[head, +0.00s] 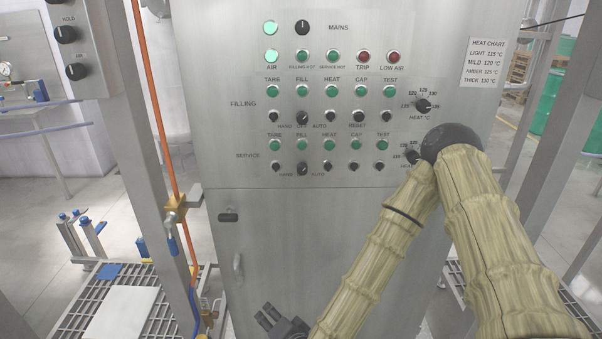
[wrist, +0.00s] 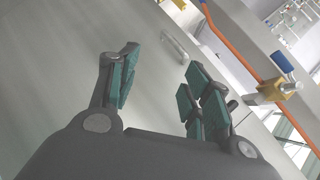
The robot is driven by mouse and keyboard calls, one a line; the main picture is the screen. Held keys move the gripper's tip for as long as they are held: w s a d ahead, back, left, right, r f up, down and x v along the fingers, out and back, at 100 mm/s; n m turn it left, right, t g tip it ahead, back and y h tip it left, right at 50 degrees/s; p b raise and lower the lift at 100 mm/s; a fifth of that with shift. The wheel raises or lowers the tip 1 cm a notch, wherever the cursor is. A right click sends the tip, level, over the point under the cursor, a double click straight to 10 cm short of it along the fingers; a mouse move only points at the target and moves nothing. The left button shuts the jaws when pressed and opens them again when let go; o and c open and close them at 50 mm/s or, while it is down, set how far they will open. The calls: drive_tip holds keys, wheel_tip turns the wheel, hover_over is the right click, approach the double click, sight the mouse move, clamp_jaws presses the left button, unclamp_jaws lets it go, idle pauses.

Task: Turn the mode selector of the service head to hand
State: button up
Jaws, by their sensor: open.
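The service mode selector (head: 303,169) is a small black knob in the bottom row of the grey control panel. It sits under the service FILL lamp, with tiny hand, off and auto lettering around it. Its pointer is too small to read surely. My gripper (head: 268,318) is low at the bottom edge of the head view, in front of the cabinet's lower door and well below the selector. In the wrist view my gripper (wrist: 160,90) is open and empty, its green-padded fingers spread before grey metal. The selector is not visible there.
A similar filling selector (head: 302,118) sits just above, with black knobs beside both selectors. A door handle (head: 238,266) sticks out at the lower left. An orange pipe (head: 155,100) with a brass valve (head: 175,208) runs left of the cabinet. My arm covers the panel's lower right.

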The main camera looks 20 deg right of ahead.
drive_tip(key=w+d+r+m+t+h+p, duration=0.2)
drive_tip(key=w+d+r+m, duration=0.15)
drive_tip(key=r, duration=0.55)
drive_tip(key=w+d+r+m+t+h+p, duration=0.1)
drive_tip(key=w+d+r+m+t+h, duration=0.3)
drive_tip(key=r, duration=0.6)
drive_tip(key=m+h+p, duration=0.1)
drive_tip(key=m+p, duration=0.1)
drive_tip(key=m, duration=0.2)
approach(302, 171)
drive_tip(key=shift+n, duration=0.25)
drive_tip(key=p+x, duration=0.3)
drive_tip(key=x, duration=0.4)
drive_tip(key=shift+w+d+r+p, duration=0.15)
drive_tip(key=shift+w+p, duration=0.05)
drive_tip(key=shift+p, duration=0.1)
drive_tip(key=shift+w+d, duration=0.2)
drive_tip(key=shift+w, duration=0.5)
drive_tip(key=c, duration=1.1)
